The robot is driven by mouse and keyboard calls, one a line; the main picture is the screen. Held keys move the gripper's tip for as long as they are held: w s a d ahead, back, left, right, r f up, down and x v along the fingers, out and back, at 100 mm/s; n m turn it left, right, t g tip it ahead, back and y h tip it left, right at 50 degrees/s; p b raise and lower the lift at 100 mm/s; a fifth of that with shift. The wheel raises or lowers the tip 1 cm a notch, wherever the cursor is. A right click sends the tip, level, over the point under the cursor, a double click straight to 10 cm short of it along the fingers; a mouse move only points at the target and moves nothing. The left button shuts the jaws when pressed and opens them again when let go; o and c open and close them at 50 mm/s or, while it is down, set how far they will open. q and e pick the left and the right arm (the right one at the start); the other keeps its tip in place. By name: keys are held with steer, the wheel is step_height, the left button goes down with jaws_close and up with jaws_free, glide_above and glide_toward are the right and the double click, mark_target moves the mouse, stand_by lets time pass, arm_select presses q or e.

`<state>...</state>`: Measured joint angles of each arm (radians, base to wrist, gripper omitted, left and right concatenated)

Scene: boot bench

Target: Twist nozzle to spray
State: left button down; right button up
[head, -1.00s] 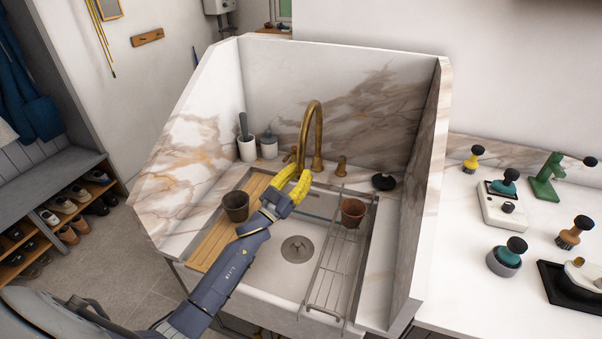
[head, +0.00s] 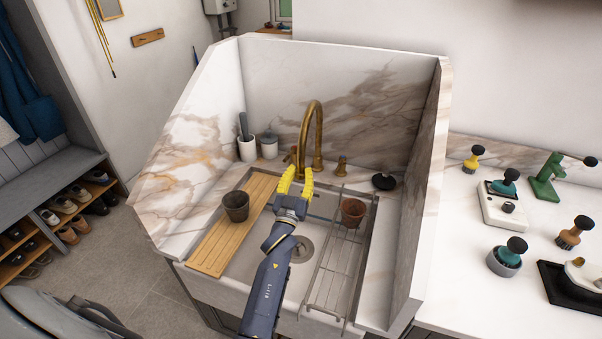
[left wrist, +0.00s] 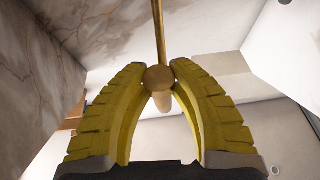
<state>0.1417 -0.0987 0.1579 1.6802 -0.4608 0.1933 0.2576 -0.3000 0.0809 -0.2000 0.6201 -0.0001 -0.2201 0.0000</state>
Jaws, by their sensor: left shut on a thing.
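A tall brass gooseneck faucet (head: 316,125) stands at the back of the white sink. Its spout end, the nozzle (left wrist: 159,78), shows in the left wrist view as a round brass tip between the fingertips. My left gripper (head: 296,178) has yellow fingers and reaches up under the faucet from the front. In the left wrist view the two fingers (left wrist: 160,84) press on the nozzle from both sides, so the gripper is shut on it. No water shows. My right gripper is not in view.
A wooden board (head: 222,244) with a dark pot (head: 236,206) lies across the sink's left. A wire rack (head: 335,271) with a terracotta pot (head: 353,212) spans the right. Marble walls (head: 360,100) enclose the back and sides. Several brushes stand on the right counter (head: 470,235).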

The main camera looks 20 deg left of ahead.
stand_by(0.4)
arm_select(q)
steer(key=c, duration=1.1)
jaws_free()
steer(key=shift+o, duration=0.2)
steer(key=v, duration=1.2)
